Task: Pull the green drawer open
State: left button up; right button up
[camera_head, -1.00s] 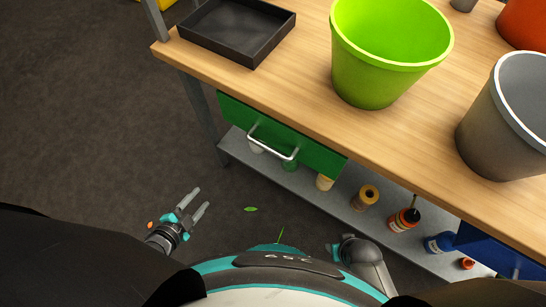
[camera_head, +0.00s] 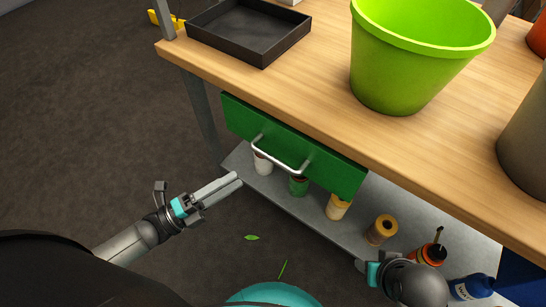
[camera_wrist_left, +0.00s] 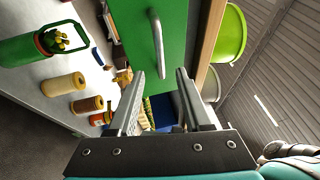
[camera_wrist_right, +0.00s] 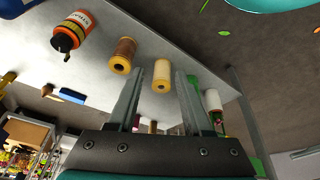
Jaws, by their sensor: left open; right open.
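The green drawer (camera_head: 295,145) is a flat green front under the wooden tabletop, and it looks shut. Its silver bar handle (camera_head: 280,158) shows in the head view and upright in the left wrist view (camera_wrist_left: 157,46). My left gripper (camera_head: 238,179) is to the left of the handle and a little lower, apart from it. In the left wrist view the open jaws (camera_wrist_left: 160,75) are empty, with the handle ahead between the finger lines. My right gripper (camera_wrist_right: 158,75) is open and empty below the table, facing the lower shelf. In the head view its fingers are mostly hidden.
A lime green pot (camera_head: 415,60) and a black tray (camera_head: 250,30) stand on the wooden tabletop (camera_head: 330,90). Bottles and spools, such as a tan spool (camera_head: 382,229), stand on the grey lower shelf (camera_head: 355,225). A table leg (camera_head: 200,115) stands left of the drawer. The floor at left is clear.

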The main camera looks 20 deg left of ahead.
aim_at(272, 156)
pick_arm(q)
jog(key=shift+b+x, duration=0.75)
jog(key=shift+x, duration=5)
pick_arm(e)
jog(key=shift+r+t, duration=0.3)
jog(key=shift+r, duration=1.35)
pick_arm(q)
jog(key=shift+c, duration=0.3)
grip_shut()
pick_arm(e)
jog(key=shift+w, duration=0.1)
